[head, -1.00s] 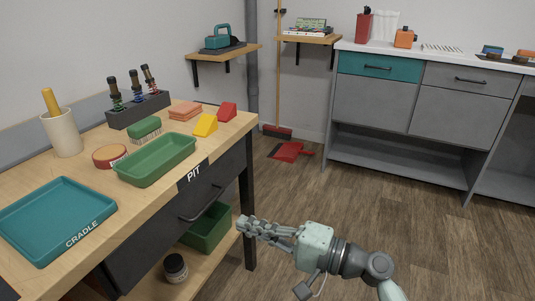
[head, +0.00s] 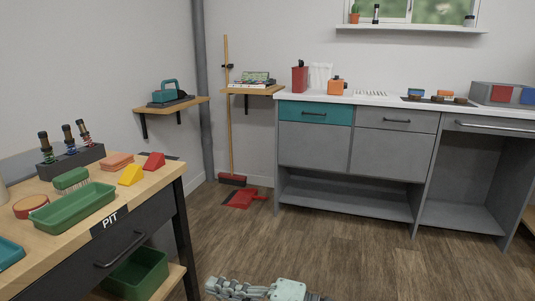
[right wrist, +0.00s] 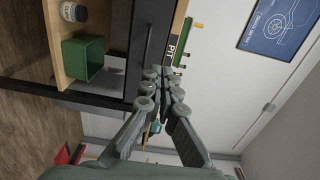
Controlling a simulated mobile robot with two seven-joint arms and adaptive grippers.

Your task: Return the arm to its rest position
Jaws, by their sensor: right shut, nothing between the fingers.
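My right gripper (head: 238,290) shows at the bottom edge of the head view, in front of the wooden workbench's right end. It is shut and empty, over the open floor. In the right wrist view the gripper (right wrist: 163,88) has its fingers together with nothing between them. Most of the right arm is below the head view's frame. My left gripper is not in view.
The workbench (head: 165,180) on the left bears a green tray (head: 75,208) and several small items. A green bin (head: 138,275) sits on its lower shelf. A grey cabinet (head: 315,145) stands at the back. The wood floor (head: 320,255) between is clear.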

